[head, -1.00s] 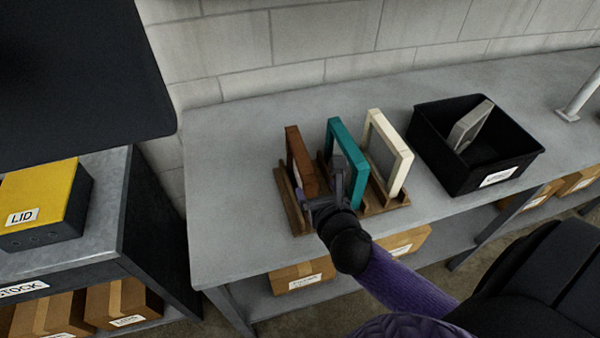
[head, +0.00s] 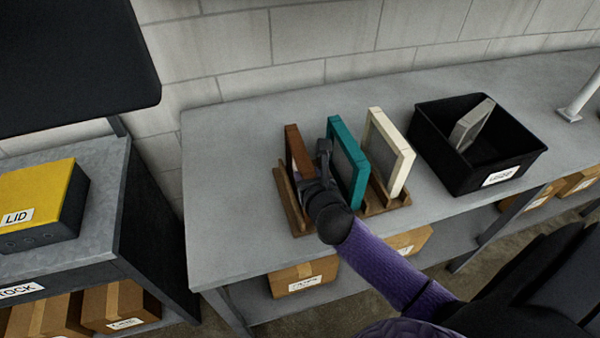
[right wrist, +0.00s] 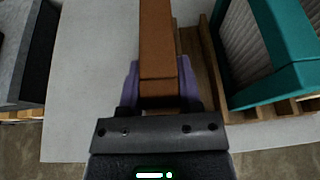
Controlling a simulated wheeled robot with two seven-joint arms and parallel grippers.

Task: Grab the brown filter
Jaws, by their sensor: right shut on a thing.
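The brown filter (head: 296,150) stands upright in the left end of a wooden rack (head: 290,204) on the grey bench. My right gripper (head: 312,178) is at the front edge of this filter. In the right wrist view the purple fingers of the right gripper (right wrist: 162,88) sit on both sides of the brown filter (right wrist: 159,50), shut on it. The teal filter (head: 347,164) and the cream filter (head: 390,150) stand in the rack to the right. My left gripper is not in view.
A black bin (head: 450,168) with a grey filter (head: 472,126) in it stands on the bench (head: 232,180) to the right. The bench left of the rack is clear.

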